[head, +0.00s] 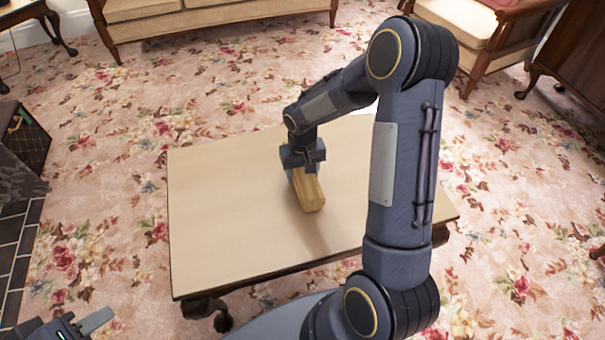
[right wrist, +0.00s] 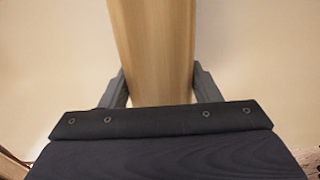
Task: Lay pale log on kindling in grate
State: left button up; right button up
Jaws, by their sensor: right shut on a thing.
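The pale log (head: 309,191) is over the cream-topped low table, and it fills the middle of the right wrist view (right wrist: 152,50). My right gripper (head: 303,170) is shut on it, with one finger on each side in the right wrist view. A shadow falls near the log's front end; I cannot tell whether the log touches the table. My left gripper (head: 92,322) is at the bottom left corner of the head view, with one finger showing and the rest cut off. I cannot make out the kindling or the grate.
The low table (head: 220,200) stands on a floral carpet (head: 110,190). Dark hearth tiles (head: 14,245) and a dark mesh-sided box (head: 24,140) are at the left edge. A sofa (head: 200,20) and an armchair (head: 490,30) stand at the back. Most of the tabletop is bare.

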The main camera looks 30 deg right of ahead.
jog(key=shift+f, duration=0.2)
jog(key=o, duration=1.2)
jog(key=shift+o, duration=0.2)
jog(key=shift+r, duration=0.15)
